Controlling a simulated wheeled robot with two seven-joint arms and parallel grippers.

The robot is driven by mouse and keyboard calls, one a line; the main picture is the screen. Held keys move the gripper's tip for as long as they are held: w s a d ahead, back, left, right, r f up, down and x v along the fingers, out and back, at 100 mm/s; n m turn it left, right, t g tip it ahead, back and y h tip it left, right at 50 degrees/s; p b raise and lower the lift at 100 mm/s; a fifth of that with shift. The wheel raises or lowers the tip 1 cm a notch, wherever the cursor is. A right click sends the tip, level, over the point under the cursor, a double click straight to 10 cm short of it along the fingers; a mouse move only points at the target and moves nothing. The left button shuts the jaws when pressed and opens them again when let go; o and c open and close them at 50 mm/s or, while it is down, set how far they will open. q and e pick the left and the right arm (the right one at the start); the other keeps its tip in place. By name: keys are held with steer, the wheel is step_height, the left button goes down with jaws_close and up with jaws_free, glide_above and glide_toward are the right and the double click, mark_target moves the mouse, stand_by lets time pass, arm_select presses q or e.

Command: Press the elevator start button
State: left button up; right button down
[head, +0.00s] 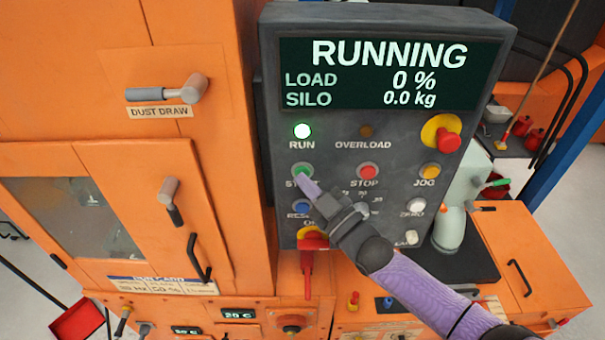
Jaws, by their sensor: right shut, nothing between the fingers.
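The grey control panel (330,133) stands in the middle of the head view. Its screen (390,75) reads RUNNING, LOAD 0 % and SILO 0.0 kg. The RUN lamp (302,131) glows green. The green start button (302,170) sits below it, its label partly covered by my gripper. My right gripper (303,181) is shut and empty, with its tips at the lower edge of the start button; I cannot tell whether they touch it. My left gripper is not in view.
Other controls are close by: the red STOP button (367,172), the yellow JOG button (430,171), the blue reset button (302,207) and the red emergency stop (446,141). An orange cabinet (120,235) with protruding handles stands at the left.

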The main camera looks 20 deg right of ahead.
stand_by(0.4)
steer(key=shift+s+a+p, duration=0.2)
steer(key=shift+s+p, duration=0.45)
steer(key=shift+s, duration=0.1)
steer(key=s+p, duration=0.1)
steer(key=s, duration=0.1)
steer(key=s+a+p, duration=0.1)
steer(key=s+p, duration=0.1)
steer(key=s, duration=0.1)
steer(key=shift+a, duration=0.2)
steer(key=shift+w, duration=0.1)
